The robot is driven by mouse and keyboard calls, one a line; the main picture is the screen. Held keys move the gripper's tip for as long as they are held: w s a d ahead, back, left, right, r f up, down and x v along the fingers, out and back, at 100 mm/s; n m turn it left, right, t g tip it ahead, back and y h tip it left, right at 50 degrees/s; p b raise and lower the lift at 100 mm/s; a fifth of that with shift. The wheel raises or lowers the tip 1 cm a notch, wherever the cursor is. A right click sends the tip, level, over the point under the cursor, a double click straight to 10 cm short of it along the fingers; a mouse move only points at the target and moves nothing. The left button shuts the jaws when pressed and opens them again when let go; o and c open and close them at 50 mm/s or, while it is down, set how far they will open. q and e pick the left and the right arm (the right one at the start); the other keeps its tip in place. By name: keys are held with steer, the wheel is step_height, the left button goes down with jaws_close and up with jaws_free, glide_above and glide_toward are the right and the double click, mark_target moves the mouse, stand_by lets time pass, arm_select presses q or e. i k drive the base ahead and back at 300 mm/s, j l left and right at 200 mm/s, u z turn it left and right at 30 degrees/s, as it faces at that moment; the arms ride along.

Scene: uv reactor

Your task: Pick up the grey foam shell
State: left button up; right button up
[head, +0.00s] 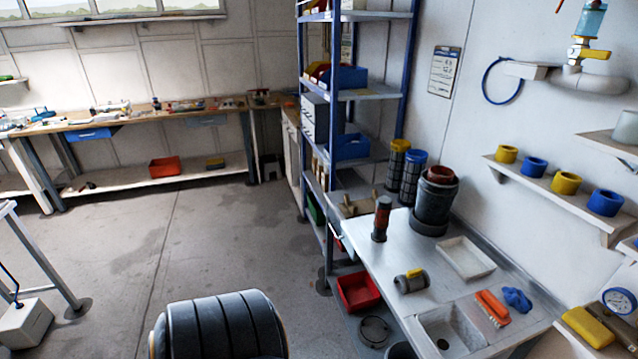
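Neither of my grippers shows in the head view. No piece is plainly a grey foam shell, and I cannot tell which one it is. A small grey cylindrical piece with a yellow band (411,281) lies on the metal counter, left of the white tray. A dark grey round pot-like piece (433,208) with a reddish inside stands at the back of the counter. A large dark ribbed rounded form (222,328) fills the bottom edge, partly cut off. I cannot tell what it is.
The metal counter (375,262) has a sink (452,328), a white tray (466,257), a red brush (491,308) and a dark red-banded cylinder (382,219). A blue shelf rack (333,100) stands behind it. A wall shelf (560,198) holds yellow and blue rings.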

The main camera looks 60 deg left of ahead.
mark_target(417, 279)
steer(key=j+u, duration=0.1)
steer(key=u, duration=1.05)
steer(key=i+j, duration=0.1)
steer(key=j, duration=0.2)
steer(key=i+j, duration=0.1)
steer(key=j, duration=0.2)
